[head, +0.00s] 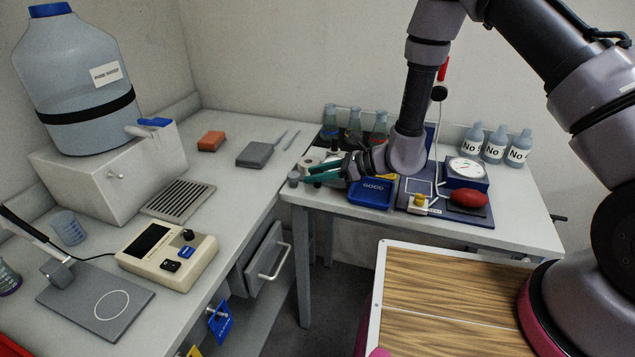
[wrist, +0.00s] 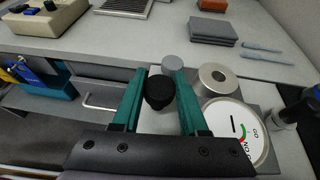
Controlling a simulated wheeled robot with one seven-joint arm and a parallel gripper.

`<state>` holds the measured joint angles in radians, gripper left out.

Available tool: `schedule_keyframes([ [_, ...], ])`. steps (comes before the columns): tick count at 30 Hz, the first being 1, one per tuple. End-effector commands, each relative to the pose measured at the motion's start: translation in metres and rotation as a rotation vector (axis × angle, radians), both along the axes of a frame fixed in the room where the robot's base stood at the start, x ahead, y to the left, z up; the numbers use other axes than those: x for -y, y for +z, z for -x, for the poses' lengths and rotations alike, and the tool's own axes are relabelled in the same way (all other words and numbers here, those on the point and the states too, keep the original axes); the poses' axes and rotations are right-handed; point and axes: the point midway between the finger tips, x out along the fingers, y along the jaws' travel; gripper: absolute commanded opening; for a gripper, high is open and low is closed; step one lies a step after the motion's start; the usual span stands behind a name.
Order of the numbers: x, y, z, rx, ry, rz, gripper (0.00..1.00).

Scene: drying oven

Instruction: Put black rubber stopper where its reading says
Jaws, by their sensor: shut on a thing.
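The black rubber stopper (wrist: 159,92) is between the green fingers of my gripper (wrist: 158,88) in the wrist view, and the gripper is shut on it. In the head view my gripper (head: 318,175) is over the left end of the back table; I cannot make out the stopper there. Below and right of the fingers is a white dial (wrist: 236,134) with green and red marks and GO/NO lettering, partly cut by the finger mount. A metal ring (wrist: 218,80) lies by it. A blue tray marked GOOD (head: 370,193) is right of my gripper.
A second dial on a blue stand (head: 466,171), a red oval object (head: 468,198) and several bottles (head: 493,146) stand on the right. Flasks (head: 354,128) stand behind my gripper. The left bench holds a beige meter (head: 168,256), grey block (head: 255,154) and orange sponge (head: 211,141).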

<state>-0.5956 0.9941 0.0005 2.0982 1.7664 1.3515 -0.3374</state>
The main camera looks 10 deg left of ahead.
Motion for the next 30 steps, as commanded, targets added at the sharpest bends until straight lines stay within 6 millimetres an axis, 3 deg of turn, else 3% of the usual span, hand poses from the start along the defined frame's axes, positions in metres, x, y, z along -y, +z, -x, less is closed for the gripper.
schedule_keyframes([
  [5,0.000,-0.027,0.000,-0.002,-0.001,0.001,0.00],
  [16,0.000,-0.031,0.000,-0.001,-0.001,0.001,0.00],
  [17,0.000,-0.031,0.000,-0.001,-0.001,0.001,0.54],
  [30,0.006,-0.025,-0.001,0.000,-0.002,0.000,0.55],
])
